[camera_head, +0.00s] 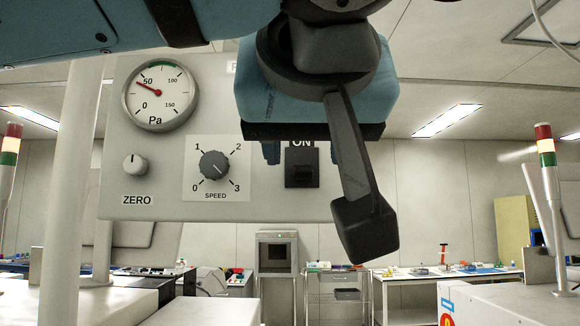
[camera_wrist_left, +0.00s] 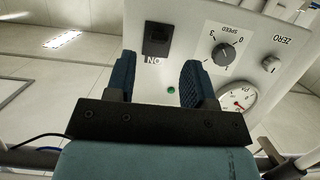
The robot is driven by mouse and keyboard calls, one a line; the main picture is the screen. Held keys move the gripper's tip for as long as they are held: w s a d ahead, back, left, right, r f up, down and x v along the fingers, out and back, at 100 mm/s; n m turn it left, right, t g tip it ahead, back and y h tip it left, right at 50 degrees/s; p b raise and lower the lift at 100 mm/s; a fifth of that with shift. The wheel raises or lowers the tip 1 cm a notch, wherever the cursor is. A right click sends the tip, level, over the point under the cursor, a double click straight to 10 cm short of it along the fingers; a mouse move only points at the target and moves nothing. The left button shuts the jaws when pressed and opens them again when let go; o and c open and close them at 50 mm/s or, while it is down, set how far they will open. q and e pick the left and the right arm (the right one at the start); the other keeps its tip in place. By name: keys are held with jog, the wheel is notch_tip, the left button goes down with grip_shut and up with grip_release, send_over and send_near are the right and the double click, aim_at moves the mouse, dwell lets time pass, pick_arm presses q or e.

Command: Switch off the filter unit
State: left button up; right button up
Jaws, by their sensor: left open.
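The switch also shows in the left wrist view (camera_wrist_left: 158,38), where the panel appears upside down. I cannot tell its position for sure. A small green lamp (camera_wrist_left: 171,90) sits on the panel, seen between my left fingers. My left gripper (camera_head: 290,150) is in front of the panel, near the switch, with its blue fingers (camera_wrist_left: 158,62) apart and nothing between them. My dark wrist parts cover part of the panel in the head view. My right gripper is not in view.
The gauge (camera_head: 160,95), the ZERO knob (camera_head: 135,165) and the SPEED knob (camera_head: 214,164) are left of the switch in the head view. A pale post (camera_head: 68,190) stands at the left. Benches with equipment (camera_head: 450,272) line the back.

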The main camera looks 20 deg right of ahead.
pick_arm(q)
jog(key=v, duration=0.8)
jog(key=shift+s, duration=0.2)
jog(key=shift+r, duration=0.1)
